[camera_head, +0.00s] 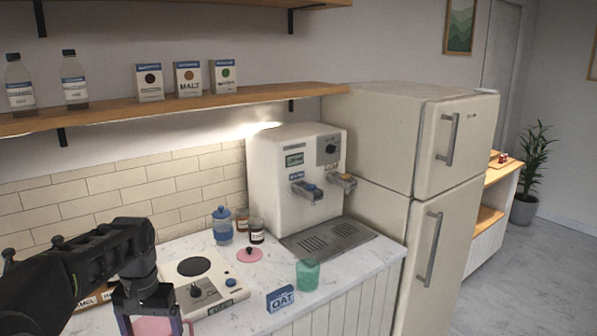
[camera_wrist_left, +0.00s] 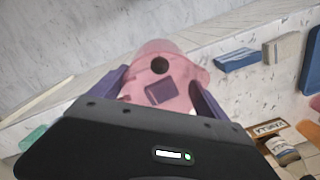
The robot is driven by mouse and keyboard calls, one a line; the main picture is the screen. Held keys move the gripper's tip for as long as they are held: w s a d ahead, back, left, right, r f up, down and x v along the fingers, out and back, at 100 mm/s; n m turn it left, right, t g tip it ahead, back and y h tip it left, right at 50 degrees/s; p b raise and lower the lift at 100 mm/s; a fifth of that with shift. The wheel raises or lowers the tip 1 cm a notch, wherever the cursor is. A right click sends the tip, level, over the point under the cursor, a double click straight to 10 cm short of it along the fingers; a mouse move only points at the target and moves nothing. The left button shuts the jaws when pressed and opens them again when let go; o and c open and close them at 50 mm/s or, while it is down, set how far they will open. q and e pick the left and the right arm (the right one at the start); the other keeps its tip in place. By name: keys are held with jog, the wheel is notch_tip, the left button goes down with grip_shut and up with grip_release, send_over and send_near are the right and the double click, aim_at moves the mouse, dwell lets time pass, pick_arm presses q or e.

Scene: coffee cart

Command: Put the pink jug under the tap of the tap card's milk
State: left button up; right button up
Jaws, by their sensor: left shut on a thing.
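The pink jug (camera_head: 152,327) is at the bottom edge of the head view, partly cut off, between the fingers of my left gripper (camera_head: 150,318). In the left wrist view the pink jug (camera_wrist_left: 165,78) fills the space between the purple fingers, which are shut on it. The tap card (camera_head: 281,299) reads OAT and stands at the counter's front edge. My right gripper is not in view.
The drip tray (camera_head: 328,238) below the taps is empty. A green cup (camera_head: 307,275) stands in front of it. A pink lid (camera_head: 249,255), jars (camera_head: 256,231), a blue-lidded canister (camera_head: 222,226) and a white scale-like appliance (camera_head: 204,283) lie between the jug and dispenser. A fridge (camera_head: 420,190) stands right.

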pick_arm(q)
jog(key=d+f+m, duration=0.1)
jog(key=d+f, duration=0.7)
jog(key=d, duration=0.6)
jog(key=shift+f+b, duration=0.25)
jog(key=shift+b, duration=0.05)
jog(key=shift+a, duration=0.15)
dwell(1.3)
